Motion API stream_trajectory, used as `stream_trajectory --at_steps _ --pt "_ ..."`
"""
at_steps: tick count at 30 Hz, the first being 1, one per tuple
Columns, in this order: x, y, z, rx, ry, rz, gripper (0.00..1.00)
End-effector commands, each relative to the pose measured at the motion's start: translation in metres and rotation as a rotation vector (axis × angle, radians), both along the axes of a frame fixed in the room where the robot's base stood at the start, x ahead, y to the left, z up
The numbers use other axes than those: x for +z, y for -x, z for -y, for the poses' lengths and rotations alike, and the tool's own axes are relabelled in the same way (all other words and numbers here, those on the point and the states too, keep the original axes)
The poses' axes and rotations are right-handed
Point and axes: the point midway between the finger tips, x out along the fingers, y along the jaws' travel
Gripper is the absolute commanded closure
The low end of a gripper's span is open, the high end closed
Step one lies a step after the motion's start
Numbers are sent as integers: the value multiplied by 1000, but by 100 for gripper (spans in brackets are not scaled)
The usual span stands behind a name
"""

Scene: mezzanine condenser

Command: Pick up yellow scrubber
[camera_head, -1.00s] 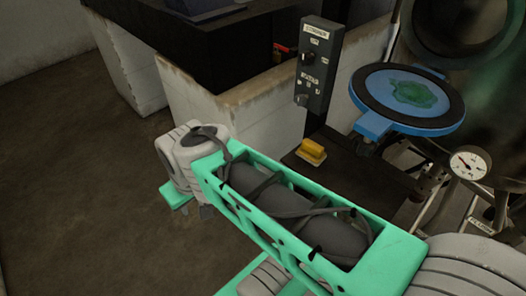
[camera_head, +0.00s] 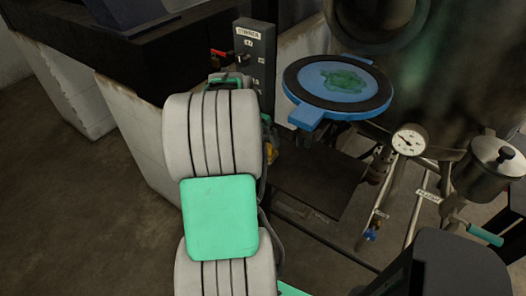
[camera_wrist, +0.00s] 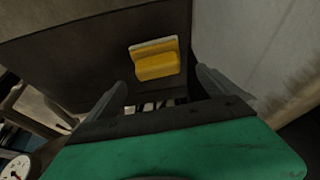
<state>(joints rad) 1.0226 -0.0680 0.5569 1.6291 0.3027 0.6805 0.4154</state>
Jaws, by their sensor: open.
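The yellow scrubber (camera_wrist: 157,62) has a yellow grip on a pale base. In the wrist view it lies on a dark flat surface (camera_wrist: 80,55), ahead of my gripper (camera_wrist: 161,77). The two fingers are spread apart, one to each side of the scrubber's lower end in the picture, with nothing between them. I cannot tell the remaining distance. In the head view my arm hides most of the scrubber; only a bit of yellow (camera_head: 270,152) shows at the arm's right edge. My gripper is largely hidden there too.
A control box (camera_head: 254,58) stands behind my arm. A blue round-framed plate (camera_head: 312,113) with a green patch is close on the right. A pressure gauge (camera_head: 409,140), pipes and a metal pot (camera_head: 497,158) stand further right. A pale wall (camera_wrist: 238,45) rises beside the dark surface.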

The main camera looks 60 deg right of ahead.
Motion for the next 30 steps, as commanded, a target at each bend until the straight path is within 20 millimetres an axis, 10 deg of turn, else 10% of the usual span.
stream_trajectory --at_steps 12,20,30 --pt "-61 7 19 6 -3 -1 0" --pt "-64 6 21 8 -1 0 1" --pt "-64 6 21 8 -1 0 29"
